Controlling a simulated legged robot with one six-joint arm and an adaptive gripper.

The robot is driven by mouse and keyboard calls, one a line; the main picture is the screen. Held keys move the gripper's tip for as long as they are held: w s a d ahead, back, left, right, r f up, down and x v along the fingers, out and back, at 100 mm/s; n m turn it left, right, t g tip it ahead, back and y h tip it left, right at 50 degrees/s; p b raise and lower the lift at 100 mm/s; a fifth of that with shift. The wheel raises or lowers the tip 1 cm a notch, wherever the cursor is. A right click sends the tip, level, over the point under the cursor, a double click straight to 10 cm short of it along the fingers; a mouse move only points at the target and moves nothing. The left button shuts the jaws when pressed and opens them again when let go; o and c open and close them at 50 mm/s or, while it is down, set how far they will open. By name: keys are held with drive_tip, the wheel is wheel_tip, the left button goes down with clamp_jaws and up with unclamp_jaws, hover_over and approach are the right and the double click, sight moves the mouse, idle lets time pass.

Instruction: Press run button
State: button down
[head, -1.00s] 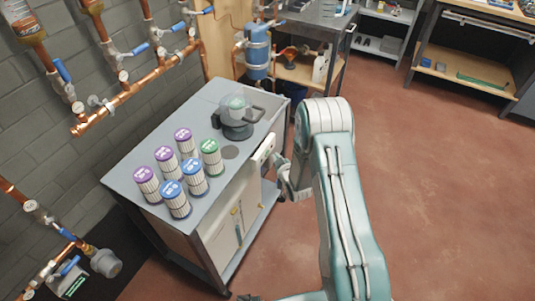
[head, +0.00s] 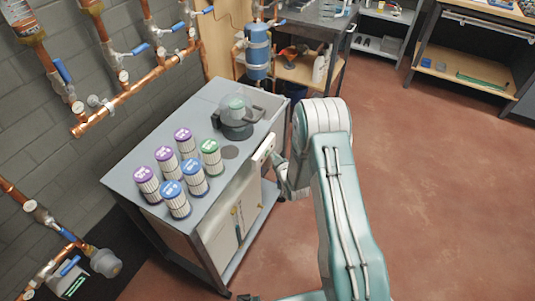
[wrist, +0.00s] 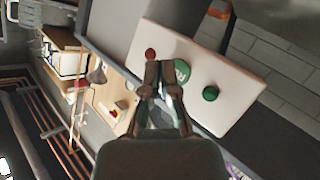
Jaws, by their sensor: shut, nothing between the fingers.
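A pale control panel (wrist: 225,60) fills the upper right of the wrist view. It has a small red button (wrist: 150,54), a larger green disc with white markings (wrist: 183,72) and a small dark green button (wrist: 210,93). Which of these is labelled run cannot be read. My gripper (wrist: 165,72) is shut and empty in front of the panel, covering part of the green disc; contact cannot be told. In the head view, the panel (head: 263,153) is on the cart's right side, and my gripper (head: 277,163) is close to it, its tips partly hidden.
The grey cart (head: 135,165) carries several filter canisters (head: 175,198) and a dark device with a clear dome (head: 236,115). Copper pipes (head: 130,95) run along the left wall. Red floor (head: 430,180) is open to the right.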

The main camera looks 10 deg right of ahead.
drive_tip(key=shift+w+a, duration=0.1)
idle(0.5)
drive_tip(key=shift+w+a+r, duration=0.1)
drive_tip(key=shift+w+a, duration=0.05)
drive_tip(key=shift+a, duration=0.05)
drive_tip(key=shift+w+a, duration=0.2)
drive_tip(key=shift+a, duration=0.15)
idle(0.7)
idle(0.3)
drive_tip(key=shift+s+d, duration=0.45)
drive_tip(key=shift+d, duration=0.25)
drive_tip(key=s+d, duration=0.1)
drive_tip(key=d, duration=0.1)
drive_tip(key=s+d, duration=0.2)
idle(0.3)
drive_tip(key=shift+r, duration=0.1)
idle(0.6)
